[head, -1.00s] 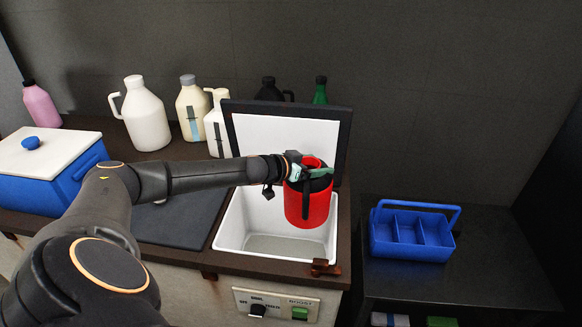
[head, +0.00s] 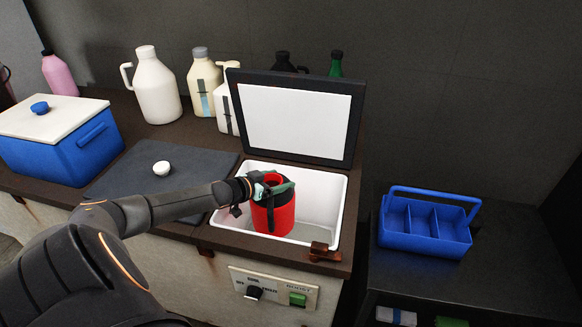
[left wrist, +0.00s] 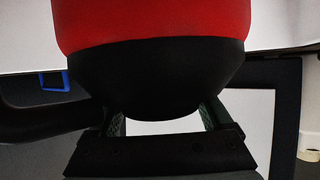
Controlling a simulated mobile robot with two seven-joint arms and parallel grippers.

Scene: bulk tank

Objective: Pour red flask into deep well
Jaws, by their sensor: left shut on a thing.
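The red flask (head: 283,216), with a black upper band and an open red mouth, is upright at the left part of the deep well (head: 322,195), a white-walled basin set in the counter. Its lower part appears inside the well's opening; I cannot tell whether it touches the floor. My left gripper (head: 268,186) is shut on the flask's black band from the left. In the left wrist view, the black band (left wrist: 160,75) sits between the two fingers, with the red body beyond. The flask's contents are hidden. My right gripper is not in view.
The well's dark-framed lid (head: 295,118) stands open behind it. A rusty latch (head: 324,252) sits at the front rim. A dark mat (head: 125,180) with a white knob-like thing (head: 161,168), a blue cooler (head: 60,150) and several bottles are left. A blue caddy (head: 425,228) stands right.

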